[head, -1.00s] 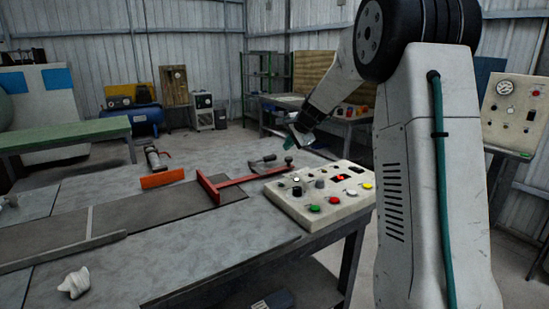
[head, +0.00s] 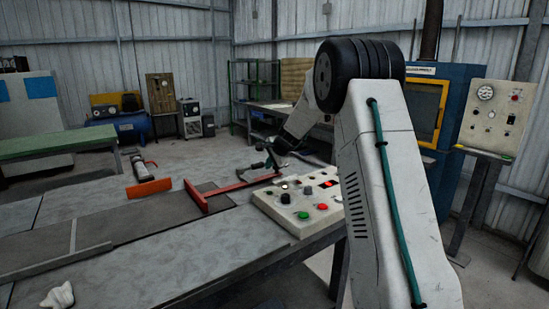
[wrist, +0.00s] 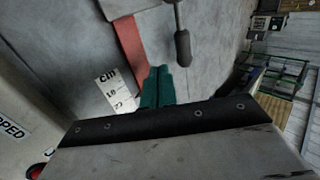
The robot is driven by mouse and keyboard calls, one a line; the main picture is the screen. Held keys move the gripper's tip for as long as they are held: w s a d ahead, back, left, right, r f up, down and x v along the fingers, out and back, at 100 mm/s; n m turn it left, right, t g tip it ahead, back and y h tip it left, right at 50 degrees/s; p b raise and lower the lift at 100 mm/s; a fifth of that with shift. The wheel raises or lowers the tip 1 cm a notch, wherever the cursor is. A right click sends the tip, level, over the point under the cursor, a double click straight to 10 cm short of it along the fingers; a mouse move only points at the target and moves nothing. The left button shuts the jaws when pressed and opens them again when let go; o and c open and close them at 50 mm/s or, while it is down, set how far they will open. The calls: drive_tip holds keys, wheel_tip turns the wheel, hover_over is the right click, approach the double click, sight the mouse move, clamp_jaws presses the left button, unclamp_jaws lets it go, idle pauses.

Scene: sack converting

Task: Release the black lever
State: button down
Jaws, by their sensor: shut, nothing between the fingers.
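The black lever (wrist: 182,46) shows in the wrist view as a dark grip on a thin grey rod, just beyond and right of my fingertips. My gripper (wrist: 158,72) has green fingers, pressed together with nothing between them. A gap shows between the fingertips and the lever's grip in the picture. In the head view my gripper (head: 271,157) is low over the back edge of the control panel, at the end of the red bar (head: 240,186). The lever is hard to make out there, behind or beside my gripper.
The control panel (head: 278,211) with coloured buttons and knobs stands at the table's front right edge. A white ruler label (wrist: 115,88) lies by the red bar.

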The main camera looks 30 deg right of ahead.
sight(262, 163)
drive_tip(key=w, duration=0.1)
drive_tip(key=w+f, duration=0.1)
drive_tip(key=w, duration=0.3)
drive_tip(key=shift+a+f, duration=0.1)
drive_tip(key=shift+f, duration=0.3)
